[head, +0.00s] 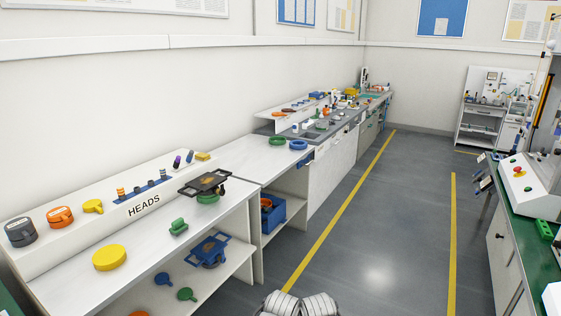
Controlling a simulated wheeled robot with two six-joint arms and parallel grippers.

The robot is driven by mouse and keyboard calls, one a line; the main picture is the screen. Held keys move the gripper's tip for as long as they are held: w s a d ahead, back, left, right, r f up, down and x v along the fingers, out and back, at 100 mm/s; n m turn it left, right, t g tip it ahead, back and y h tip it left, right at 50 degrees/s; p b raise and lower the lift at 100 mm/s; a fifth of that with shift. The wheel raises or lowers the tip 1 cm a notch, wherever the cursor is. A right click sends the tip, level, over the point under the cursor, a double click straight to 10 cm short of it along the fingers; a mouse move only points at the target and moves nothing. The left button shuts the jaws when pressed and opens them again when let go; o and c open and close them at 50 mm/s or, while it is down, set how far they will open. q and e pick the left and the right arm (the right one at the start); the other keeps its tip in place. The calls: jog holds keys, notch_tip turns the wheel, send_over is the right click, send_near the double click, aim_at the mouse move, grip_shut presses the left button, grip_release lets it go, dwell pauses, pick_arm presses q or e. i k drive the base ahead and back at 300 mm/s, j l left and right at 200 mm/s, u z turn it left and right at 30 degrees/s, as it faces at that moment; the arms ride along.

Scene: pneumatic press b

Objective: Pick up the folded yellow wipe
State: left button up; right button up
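A small flat yellow piece (202,156) lies at the right end of the raised ledge marked HEADS, beside small blue and purple items. It may be the folded yellow wipe, but it is too small to be sure. Another yellow thing (351,92) sits far back on the far bench; its shape is unclear. Neither of my grippers can be made out. Only pale rounded parts, apparently mine, show at the bottom edge.
The white bench (140,250) on the left carries a round yellow disc (109,258), a green part (178,227) and a dark plate (204,183). A blue bin (272,216) stands on a lower shelf. The grey floor aisle (370,240) between yellow lines is clear. A green-topped bench (525,235) stands right.

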aim_at(202, 156)
jog(key=i+u, duration=0.25)
jog(key=i, duration=0.25)
jog(key=i+l+u, duration=0.25)
jog(key=i, duration=0.2)
jog(key=i+l+u, duration=0.2)
jog(key=i, duration=0.25)
jog(key=i+l+u, duration=0.2)
jog(key=u, duration=0.2)
jog(key=i+l+u, duration=0.55)
jog(key=l+u, duration=0.25)
jog(key=i+l+u, duration=0.15)
jog(key=l+u, duration=0.25)
